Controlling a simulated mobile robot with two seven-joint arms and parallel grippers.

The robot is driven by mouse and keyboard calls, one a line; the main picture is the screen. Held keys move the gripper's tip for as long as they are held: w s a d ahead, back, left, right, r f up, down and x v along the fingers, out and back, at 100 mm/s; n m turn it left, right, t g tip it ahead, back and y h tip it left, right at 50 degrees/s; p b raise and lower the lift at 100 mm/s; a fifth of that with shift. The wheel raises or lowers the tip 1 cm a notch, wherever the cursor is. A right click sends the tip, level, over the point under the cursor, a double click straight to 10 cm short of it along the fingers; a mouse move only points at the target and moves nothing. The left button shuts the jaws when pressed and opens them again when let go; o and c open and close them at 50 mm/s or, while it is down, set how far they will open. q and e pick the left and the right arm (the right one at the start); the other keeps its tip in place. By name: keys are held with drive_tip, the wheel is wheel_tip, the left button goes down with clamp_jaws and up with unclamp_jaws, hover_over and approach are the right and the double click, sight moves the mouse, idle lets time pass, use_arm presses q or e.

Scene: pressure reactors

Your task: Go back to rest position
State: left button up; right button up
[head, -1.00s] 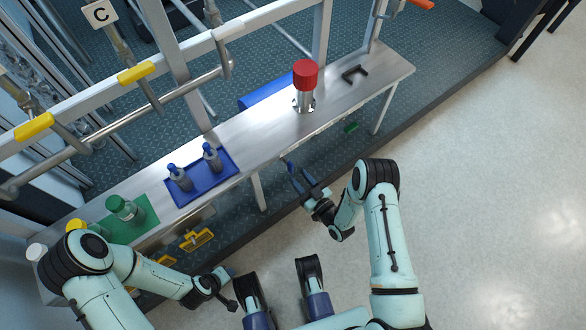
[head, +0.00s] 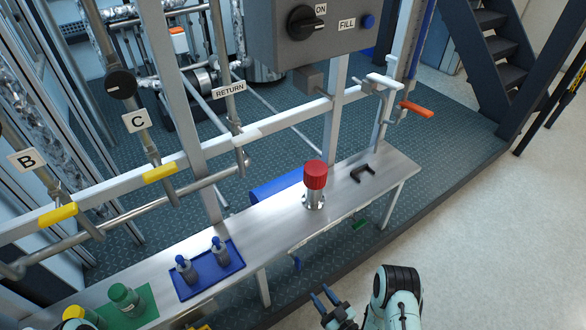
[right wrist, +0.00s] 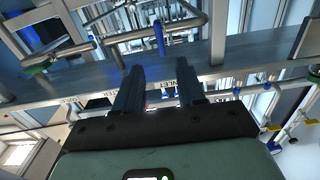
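My right gripper (head: 322,294) is at the lower edge of the head view, in front of the steel bench and below its top. Its two dark blue fingers are apart with nothing between them. The right wrist view also shows the gripper (right wrist: 160,70) with fingers spread and empty, the underside of a bench-like structure beyond them. Part of my right arm shows at the bottom of the head view.
The steel bench (head: 272,227) carries a red-capped cylinder (head: 315,176), a black bracket (head: 362,173), a blue tray (head: 208,283) with two bottles and a green mat (head: 145,305). A control panel (head: 305,30) stands behind. Floor at right is clear.

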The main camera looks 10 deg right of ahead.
drive_tip(key=s+f+m+g+h, duration=0.4)
drive_tip(key=f+g, duration=0.3)
drive_tip(key=s+a+m+g, duration=0.3)
drive_tip(key=s+m+g, duration=0.35)
drive_tip(key=s, duration=0.75)
use_arm(q)
drive_tip(key=s+d+r+g+p, duration=0.1)
drive_tip(key=s+r+p, duration=0.2)
drive_tip(key=r+p, duration=0.6)
drive_tip(key=s+d+r+g+h+p, duration=0.1)
drive_tip(key=s+d+r+p, duration=0.1)
drive_tip(key=r+p, duration=0.7)
drive_tip(key=shift+s+m+g, duration=0.3)
drive_tip(key=shift+s+g, duration=0.1)
drive_tip(key=shift+s, duration=0.05)
use_arm(e)
drive_tip(key=s+a+r+n+g, duration=0.1)
drive_tip(key=s+r+g, duration=0.1)
drive_tip(key=r, duration=0.7)
drive_tip(key=s+a+r+n+g+y, duration=0.1)
drive_tip(key=s+a+r+g, duration=0.1)
drive_tip(key=r, duration=0.7)
drive_tip(key=shift+s+n, duration=0.35)
drive_tip(key=shift+s, duration=0.1)
use_arm(q)
drive_tip(key=shift+s+f, duration=0.1)
use_arm(e)
drive_tip(key=shift+s+f+g, duration=0.1)
drive_tip(key=shift+f+g, duration=0.05)
drive_tip(key=shift+g, duration=0.1)
